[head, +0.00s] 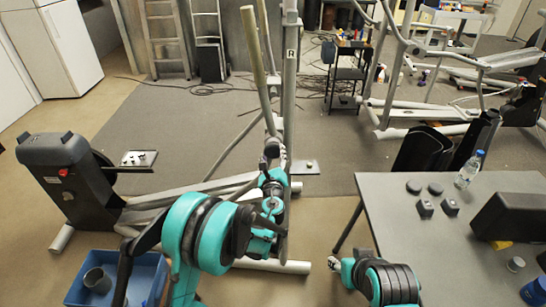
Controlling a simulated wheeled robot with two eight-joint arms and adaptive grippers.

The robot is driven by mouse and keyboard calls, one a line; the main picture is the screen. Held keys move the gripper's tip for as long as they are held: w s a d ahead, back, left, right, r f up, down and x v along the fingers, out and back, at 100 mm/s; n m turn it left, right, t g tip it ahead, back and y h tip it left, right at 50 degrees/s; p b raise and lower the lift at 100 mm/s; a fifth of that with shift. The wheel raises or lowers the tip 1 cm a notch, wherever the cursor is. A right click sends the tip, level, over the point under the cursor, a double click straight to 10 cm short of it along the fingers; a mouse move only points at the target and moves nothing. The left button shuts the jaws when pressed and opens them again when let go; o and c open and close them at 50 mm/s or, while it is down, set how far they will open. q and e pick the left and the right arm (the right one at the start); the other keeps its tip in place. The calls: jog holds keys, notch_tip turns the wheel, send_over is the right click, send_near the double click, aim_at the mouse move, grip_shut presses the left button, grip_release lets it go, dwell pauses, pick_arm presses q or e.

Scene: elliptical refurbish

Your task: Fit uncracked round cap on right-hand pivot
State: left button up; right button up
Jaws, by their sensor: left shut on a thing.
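The elliptical's post (290,85) carries an R label. A long handle lever (254,60) runs down beside it to the pivot area. My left gripper (274,155) is at the lever's lower end, close to the post. It is shut on a small dark thing (271,146), whose shape is mostly hidden. I cannot tell whether this thing touches the pivot. Two dark round caps (413,187) (435,188) lie on the grey table; any cracks are too small to see. My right gripper (334,263) is low beside the table, its fingers too small to read.
The grey table (390,210) also holds two blocky dark parts (424,208) (450,207), a water bottle (469,170) and a black box (511,217). A blue bin (150,272) with a dark cup stands lower left. The elliptical's dark housing (65,180) is at left.

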pick_arm(q)
jog(key=shift+w, duration=0.85)
dwell(1.1)
jog(key=o, duration=1.6)
jog(key=s, duration=1.2)
